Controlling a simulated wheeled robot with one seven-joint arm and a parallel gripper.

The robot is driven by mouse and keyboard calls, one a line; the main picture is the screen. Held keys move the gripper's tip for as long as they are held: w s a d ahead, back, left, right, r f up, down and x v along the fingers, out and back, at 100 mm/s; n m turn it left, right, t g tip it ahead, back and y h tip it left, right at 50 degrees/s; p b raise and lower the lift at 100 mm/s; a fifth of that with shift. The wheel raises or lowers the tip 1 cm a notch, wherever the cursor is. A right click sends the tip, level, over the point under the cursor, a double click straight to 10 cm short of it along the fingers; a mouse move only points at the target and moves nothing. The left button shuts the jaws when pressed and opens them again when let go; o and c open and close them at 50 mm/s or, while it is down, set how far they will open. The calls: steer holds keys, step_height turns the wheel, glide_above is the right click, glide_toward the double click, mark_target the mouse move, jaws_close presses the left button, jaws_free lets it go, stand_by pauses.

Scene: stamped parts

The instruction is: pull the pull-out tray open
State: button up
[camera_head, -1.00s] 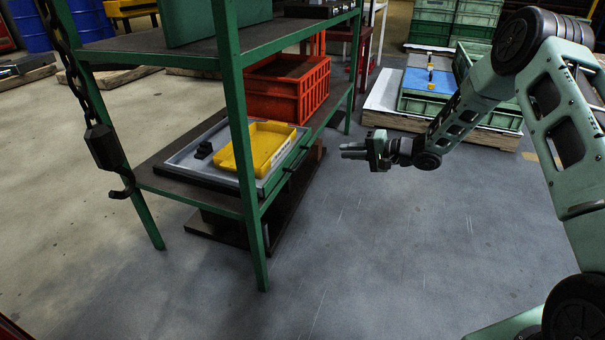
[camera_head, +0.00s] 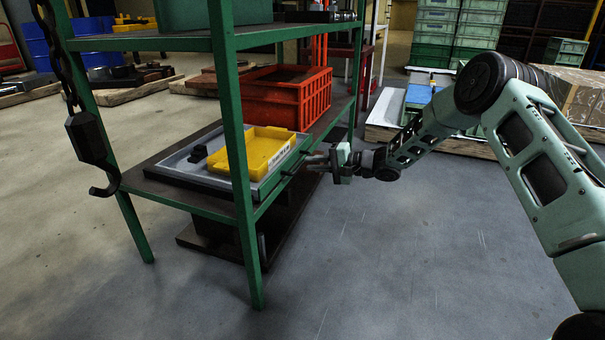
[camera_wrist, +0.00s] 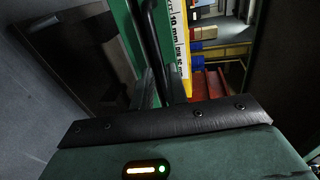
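The pull-out tray (camera_head: 190,179) is a shallow grey tray on the lower shelf of a green rack. A yellow bin (camera_head: 262,152) and a small black part (camera_head: 197,153) sit in it. Its dark bar handle (camera_head: 296,160) is on the right-hand front, and it also shows as a dark bar in the wrist view (camera_wrist: 153,40). My gripper (camera_head: 312,161) is right at the handle, fingers pointing left toward it. In the wrist view my fingertips (camera_wrist: 163,88) stand apart, with the bar running between or just ahead of them; I cannot tell if they touch it.
A red-orange crate (camera_head: 285,97) stands behind the tray on the same shelf. The green rack post (camera_head: 236,180) rises at the near corner. A chain hook (camera_head: 92,150) hangs at left. The floor (camera_head: 400,260) in front of the rack is clear.

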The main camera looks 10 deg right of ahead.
mark_target(303, 163)
steer(key=shift+b+x, duration=0.8)
steer(key=shift+x, duration=1.3)
steer(key=shift+c, duration=0.3)
jaws_close()
steer(key=shift+d, duration=0.1)
